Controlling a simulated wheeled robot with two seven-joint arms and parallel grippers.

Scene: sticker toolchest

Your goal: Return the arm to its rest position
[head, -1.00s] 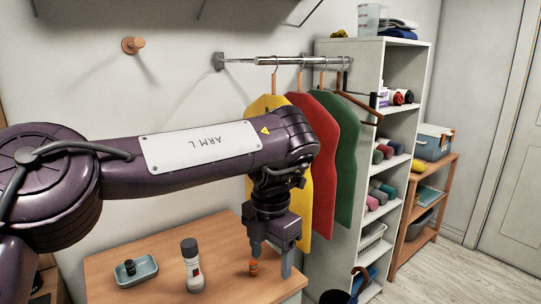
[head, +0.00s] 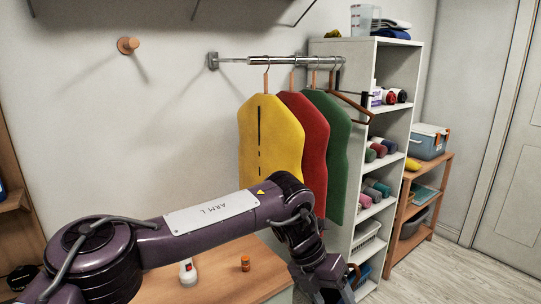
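My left arm (head: 220,213), purple with a white label, reaches in from the left across the lower part of the head view. Its gripper (head: 330,290) is at the bottom edge, right of the wooden table (head: 215,268) and in front of the white shelf. The fingertips are cut off or too dark to tell whether they are open. My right arm and gripper are not in view.
Yellow (head: 272,140), red (head: 315,150) and green (head: 340,160) garments hang from a wall rail (head: 290,61), close above my forearm. A tall white shelf (head: 392,60) and a low wooden shelf (head: 428,185) stand at right. Bare floor (head: 460,275) lies right.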

